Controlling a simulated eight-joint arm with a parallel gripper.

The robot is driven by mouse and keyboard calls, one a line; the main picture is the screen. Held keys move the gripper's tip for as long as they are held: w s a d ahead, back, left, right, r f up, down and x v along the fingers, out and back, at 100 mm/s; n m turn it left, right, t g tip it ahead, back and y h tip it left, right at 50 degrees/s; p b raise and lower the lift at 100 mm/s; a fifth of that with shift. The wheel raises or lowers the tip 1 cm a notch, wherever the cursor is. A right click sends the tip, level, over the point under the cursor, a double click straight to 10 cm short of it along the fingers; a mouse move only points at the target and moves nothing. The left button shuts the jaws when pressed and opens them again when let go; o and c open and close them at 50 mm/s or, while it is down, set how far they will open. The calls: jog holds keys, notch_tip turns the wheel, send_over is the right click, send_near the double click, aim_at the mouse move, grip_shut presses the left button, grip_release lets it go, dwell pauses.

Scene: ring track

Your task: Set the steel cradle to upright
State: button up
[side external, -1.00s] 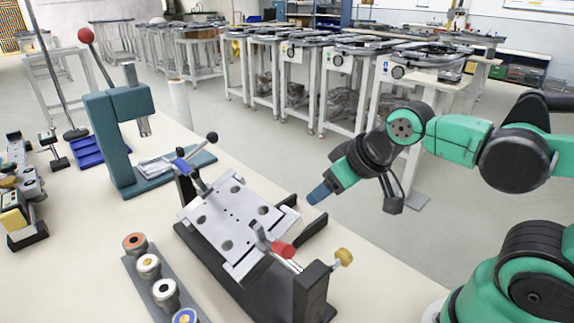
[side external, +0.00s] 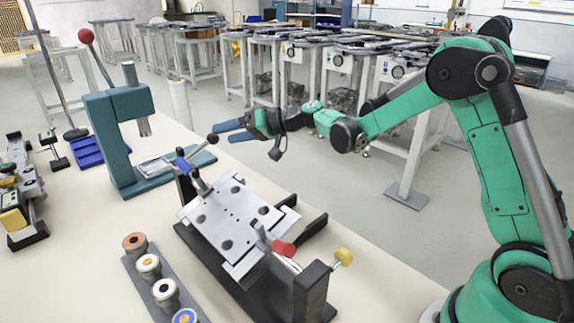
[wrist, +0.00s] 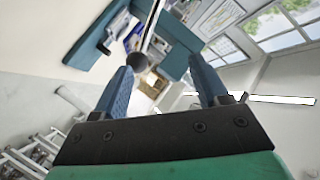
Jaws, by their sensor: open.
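The steel cradle (side external: 232,222) is a silver plate with several holes, mounted in a black frame (side external: 205,255) on the bench. Its plate lies tilted, sloping down toward the front right, with clamps on it. A lever with a black ball knob (side external: 212,139) rises at its far left end, and a yellow knob (side external: 343,257) sits at its near right end. My gripper (side external: 228,131) is open and empty, above and behind the far end of the cradle, its blue fingers pointing left. The wrist view shows both fingers (wrist: 165,88) apart, with a dark ball on a rod (wrist: 138,62) between them.
A teal press (side external: 120,130) with a red-balled lever stands left of the cradle. A rack of several round pieces (side external: 160,285) lies in front. Blue trays (side external: 85,150) and instruments (side external: 20,200) are at far left.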

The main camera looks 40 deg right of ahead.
aim_at(211, 139)
jog(key=shift+w+d+f+t+y, duration=0.2)
jog(key=shift+w+f+t+y, duration=0.2)
jog(key=shift+w, duration=0.2)
jog(key=shift+w+d+f+t+y, duration=0.15)
jog(key=shift+w+f+t+y, duration=0.15)
jog(key=shift+w+f, duration=0.25)
jog(key=w+a+f+t, duration=0.1)
jog(key=w+a, duration=0.2)
jog(key=w, duration=0.2)
jog(key=shift+w+n+y, duration=0.15)
jog(key=shift+n+y, duration=0.25)
jog(key=shift+a, duration=0.1)
jog(key=shift+c, duration=0.2)
grip_shut()
jog(key=shift+a+f, duration=0.1)
